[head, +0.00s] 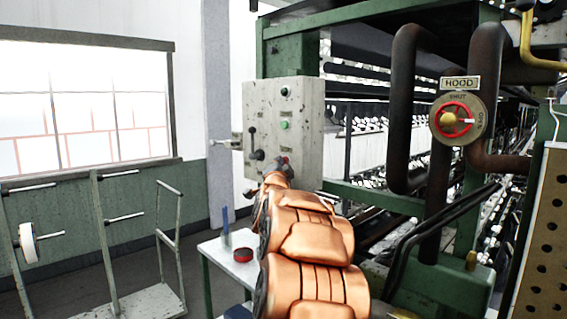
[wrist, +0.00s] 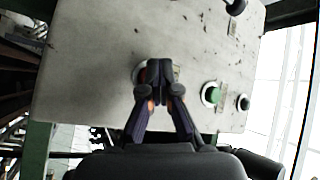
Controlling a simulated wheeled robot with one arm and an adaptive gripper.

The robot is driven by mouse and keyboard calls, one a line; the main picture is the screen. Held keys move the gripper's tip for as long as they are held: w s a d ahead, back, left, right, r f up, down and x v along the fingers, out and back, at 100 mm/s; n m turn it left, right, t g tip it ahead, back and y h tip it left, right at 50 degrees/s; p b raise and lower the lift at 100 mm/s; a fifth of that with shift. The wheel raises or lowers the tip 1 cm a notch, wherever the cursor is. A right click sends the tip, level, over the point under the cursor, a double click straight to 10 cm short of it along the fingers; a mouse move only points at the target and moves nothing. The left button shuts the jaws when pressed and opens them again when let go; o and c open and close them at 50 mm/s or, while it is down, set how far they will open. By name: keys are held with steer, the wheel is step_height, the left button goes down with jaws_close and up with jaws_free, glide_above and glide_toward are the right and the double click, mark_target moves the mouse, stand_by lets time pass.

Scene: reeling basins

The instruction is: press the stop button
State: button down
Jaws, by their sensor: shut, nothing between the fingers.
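The grey control box (head: 262,110) stands on the green frame of the machine. The stop button (wrist: 142,75) is red in a pale ring and is mostly hidden behind my fingers in the wrist view. My gripper (wrist: 159,66) is shut and empty, with its fingertips over the button; I cannot tell whether they touch it or whether it is pushed in. In the head view my gripper (head: 281,166) is at the lower part of the box face. A green button (wrist: 213,94) and a small dark green button (wrist: 243,102) sit beside it in the wrist view.
A lever with a black knob (head: 257,155) is on the box's left side. A red hood valve wheel (head: 453,120) and dark pipes (head: 405,110) are to the right. A small white table (head: 222,250) stands below, with a red round item (head: 243,255) on it.

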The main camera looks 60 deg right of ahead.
steer(key=shift+a, duration=0.1)
steer(key=shift+w+a, duration=0.2)
steer(key=shift+a, duration=0.55)
steer(key=shift+w+a+p, duration=0.2)
steer(key=shift+a+p, duration=0.05)
steer(key=shift+a, duration=0.55)
steer(key=shift+w+a+p, duration=0.25)
steer(key=shift+a, duration=0.55)
steer(key=shift+w+a+p, duration=0.2)
steer(key=shift+a+p, duration=0.05)
steer(key=shift+a, duration=0.55)
